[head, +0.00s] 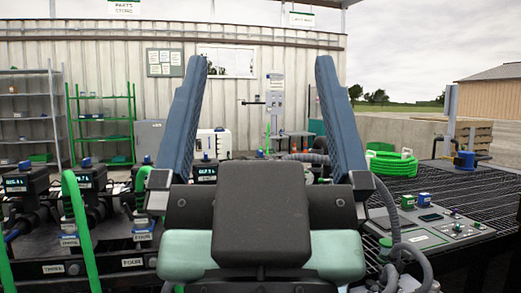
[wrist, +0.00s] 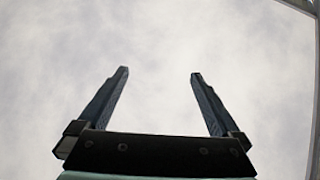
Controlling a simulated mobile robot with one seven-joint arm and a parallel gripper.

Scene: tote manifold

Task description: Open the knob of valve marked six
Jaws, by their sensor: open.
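My gripper (head: 262,62) is raised upright in the middle of the head view, its two blue fingers wide apart with nothing between them. In the wrist view the open fingers (wrist: 160,73) point at cloudy sky. A manifold with green pipes (head: 75,215) stands at the left. Its labels read THREE (head: 53,268) and FOUR (head: 131,262). Blue-topped units with dark displays, such as the left one (head: 86,180), stand along it. I cannot make out a valve marked six; my gripper and wrist hide the middle of the manifold.
A control panel (head: 450,228) with small green and blue boxes lies at the right on a dark grated surface (head: 400,185). A coiled green hose (head: 391,165) lies behind it. A grey hose (head: 380,205) curves beside my wrist. Shelves (head: 103,115) stand at the back left. The air around the fingers looks clear.

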